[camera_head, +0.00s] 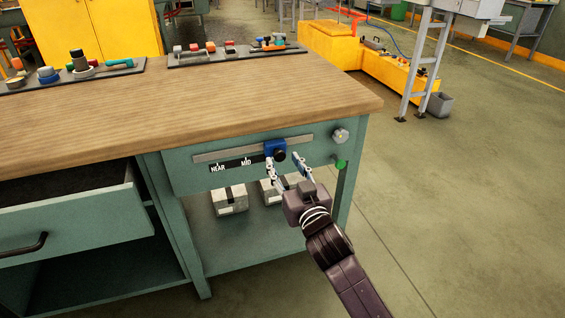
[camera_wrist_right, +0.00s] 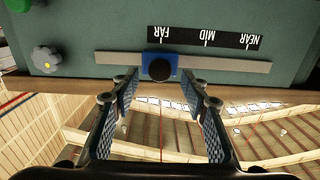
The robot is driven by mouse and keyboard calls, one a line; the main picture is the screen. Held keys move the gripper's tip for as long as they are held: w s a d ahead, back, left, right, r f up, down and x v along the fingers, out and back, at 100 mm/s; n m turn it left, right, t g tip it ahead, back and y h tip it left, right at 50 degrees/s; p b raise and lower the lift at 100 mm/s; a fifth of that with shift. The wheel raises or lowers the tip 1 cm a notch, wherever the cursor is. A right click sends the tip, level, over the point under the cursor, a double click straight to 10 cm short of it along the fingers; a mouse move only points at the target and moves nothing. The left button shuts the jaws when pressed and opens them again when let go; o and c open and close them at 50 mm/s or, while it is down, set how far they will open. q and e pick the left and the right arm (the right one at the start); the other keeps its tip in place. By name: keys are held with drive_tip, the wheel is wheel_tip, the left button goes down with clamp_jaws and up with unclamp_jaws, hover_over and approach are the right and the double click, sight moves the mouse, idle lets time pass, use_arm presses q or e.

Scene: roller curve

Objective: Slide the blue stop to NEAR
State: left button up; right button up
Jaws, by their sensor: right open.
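The blue stop (camera_head: 274,148) with its dark round knob sits on the grey metal rail (camera_head: 225,151) on the front of the workbench. The scale strip (camera_head: 231,165) below the rail reads NEAR and MID in the head view. In the right wrist view, which is upside down, the stop (camera_wrist_right: 160,66) is at the FAR mark of the scale strip (camera_wrist_right: 205,38). My right gripper (camera_head: 284,163) is open just in front of the stop. In the wrist view its fingers (camera_wrist_right: 160,88) are spread to either side of the stop, apparently empty. My left gripper is not in view.
A grey star knob (camera_head: 340,136) and a green button (camera_head: 341,164) are right of the rail. The wooden benchtop (camera_head: 190,105) holds trays of parts at the back. A drawer (camera_head: 75,222) stands open at the left. Grey blocks (camera_head: 230,200) lie on the shelf below.

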drive_tip(key=shift+x, duration=1)
clamp_jaws()
